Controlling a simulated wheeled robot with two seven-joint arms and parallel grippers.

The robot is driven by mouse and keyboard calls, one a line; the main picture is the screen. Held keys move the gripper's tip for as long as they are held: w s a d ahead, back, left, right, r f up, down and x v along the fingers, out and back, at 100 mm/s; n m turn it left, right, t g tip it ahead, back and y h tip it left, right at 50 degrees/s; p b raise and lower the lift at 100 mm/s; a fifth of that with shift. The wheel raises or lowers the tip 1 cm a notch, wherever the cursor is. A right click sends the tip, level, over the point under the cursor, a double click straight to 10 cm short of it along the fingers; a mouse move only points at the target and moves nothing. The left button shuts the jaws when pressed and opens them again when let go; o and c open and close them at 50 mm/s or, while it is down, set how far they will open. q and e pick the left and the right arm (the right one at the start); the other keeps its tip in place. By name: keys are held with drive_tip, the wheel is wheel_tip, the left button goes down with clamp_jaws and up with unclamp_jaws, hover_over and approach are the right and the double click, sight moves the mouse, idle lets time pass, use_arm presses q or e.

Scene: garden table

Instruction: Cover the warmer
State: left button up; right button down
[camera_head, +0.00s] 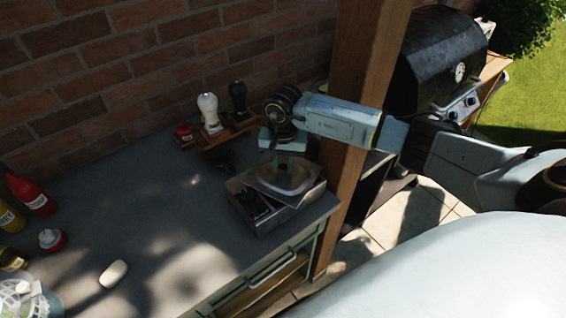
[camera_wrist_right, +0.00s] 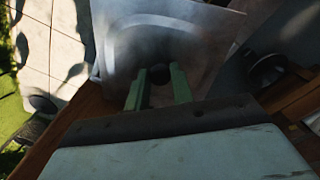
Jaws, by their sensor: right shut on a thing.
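The warmer (camera_head: 292,204) is a low metal box near the right end of the grey counter. A pale, see-through-looking lid (camera_head: 283,184) is over its back part, and a dark round thing (camera_head: 255,203) shows at its front left. My right gripper (camera_head: 287,162) reaches down over the lid from the right. In the wrist view the lid (camera_wrist_right: 205,35) fills the upper middle, and the green fingers (camera_wrist_right: 157,82) are shut on its dark knob (camera_wrist_right: 159,73). I cannot tell whether the lid rests on the warmer or hangs just above it. My left gripper is out of view.
A wooden rack (camera_head: 228,132) with a white-topped and a black-topped shaker stands behind the warmer. A wooden post (camera_head: 358,110) rises at the counter's right end, near my right arm. Bottles (camera_head: 32,196) stand at the left. The counter's middle (camera_head: 170,205) is mostly clear.

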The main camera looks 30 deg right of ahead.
sight(283, 167)
drive_tip(key=c, duration=1.1)
unclamp_jaws()
wheel_tip(283, 167, up, 13)
drive_tip(key=shift+r+b, duration=0.2)
drive_tip(key=shift+b, duration=1.05)
